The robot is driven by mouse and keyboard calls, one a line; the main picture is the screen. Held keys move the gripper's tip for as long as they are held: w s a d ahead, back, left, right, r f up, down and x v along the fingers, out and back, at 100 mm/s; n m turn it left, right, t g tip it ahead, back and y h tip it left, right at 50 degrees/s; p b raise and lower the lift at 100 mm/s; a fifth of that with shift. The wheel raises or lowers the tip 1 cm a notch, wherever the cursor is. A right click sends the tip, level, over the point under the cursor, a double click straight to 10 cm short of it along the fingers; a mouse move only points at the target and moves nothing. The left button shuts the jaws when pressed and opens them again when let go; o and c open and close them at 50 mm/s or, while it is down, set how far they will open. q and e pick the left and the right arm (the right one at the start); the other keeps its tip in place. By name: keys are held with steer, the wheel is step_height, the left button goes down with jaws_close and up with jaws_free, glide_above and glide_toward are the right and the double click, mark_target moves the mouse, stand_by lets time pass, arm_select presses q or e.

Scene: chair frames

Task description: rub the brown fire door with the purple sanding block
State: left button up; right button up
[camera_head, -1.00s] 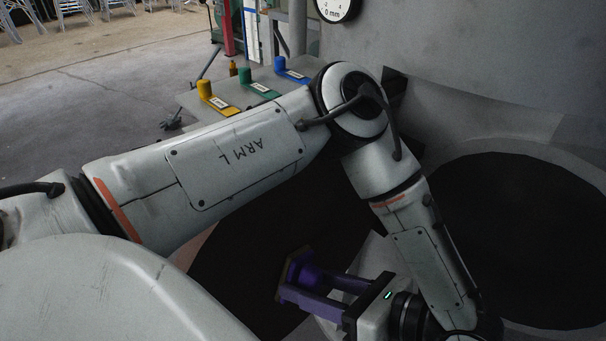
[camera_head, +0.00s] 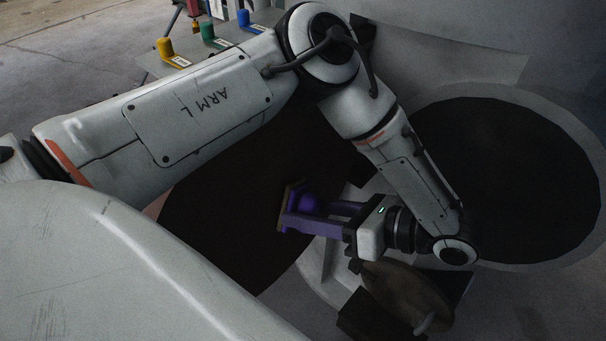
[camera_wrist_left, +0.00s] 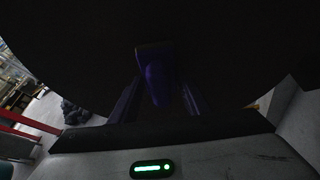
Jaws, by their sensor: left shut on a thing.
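The purple sanding block (camera_head: 305,202) is in my left gripper (camera_head: 302,210), in the lower middle of the head view. The gripper is shut on it, and a tan edge shows on the block's left side. The block is also dimly seen between the fingers in the dark left wrist view (camera_wrist_left: 155,78). A brown rounded plate with a pale knob, which looks like the fire door (camera_head: 405,290), is below my left wrist. The block is up and left of it in the picture; I see no contact. My right gripper is not in view.
A large black round opening (camera_head: 505,180) is at the right, and another dark area (camera_head: 235,205) lies behind my left arm. A yellow (camera_head: 166,48), a green (camera_head: 209,36) and a blue (camera_head: 245,20) object stand on a grey surface at the top.

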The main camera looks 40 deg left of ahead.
arm_select(q)
steer(key=shift+w+a, duration=0.15)
steer(key=shift+w, duration=1.15)
steer(key=shift+w+a, duration=0.1)
steer(key=shift+w, duration=1.2)
steer(key=shift+d, duration=0.1)
steer(key=shift+d, duration=2.9)
